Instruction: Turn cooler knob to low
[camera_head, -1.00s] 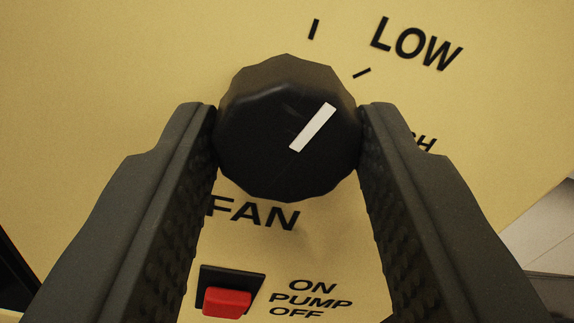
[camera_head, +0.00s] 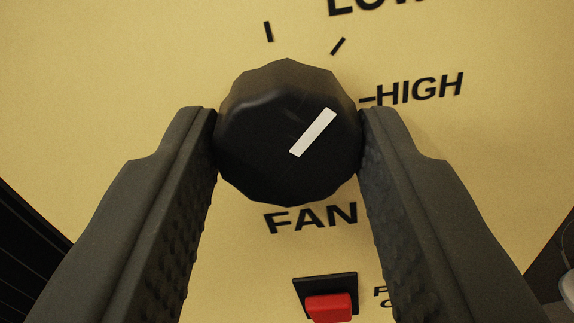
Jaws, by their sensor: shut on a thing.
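The black faceted fan knob (camera_head: 262,150) sits in the middle of the view on a yellow panel. Its white pointer line (camera_head: 313,132) slants up and to the right. The line runs about parallel to the slanted tick mark (camera_head: 338,46) under the word LOW (camera_head: 372,6), which is cut off by the top edge. My gripper (camera_head: 288,122) is shut on the knob, one finger on its left side and one on its right.
The word HIGH (camera_head: 420,89) with its tick is right of the knob, and a plain tick (camera_head: 268,31) is above it. Below are the word FAN (camera_head: 311,217) and a red pump switch (camera_head: 329,307). The panel (camera_head: 130,70) is otherwise flat and clear.

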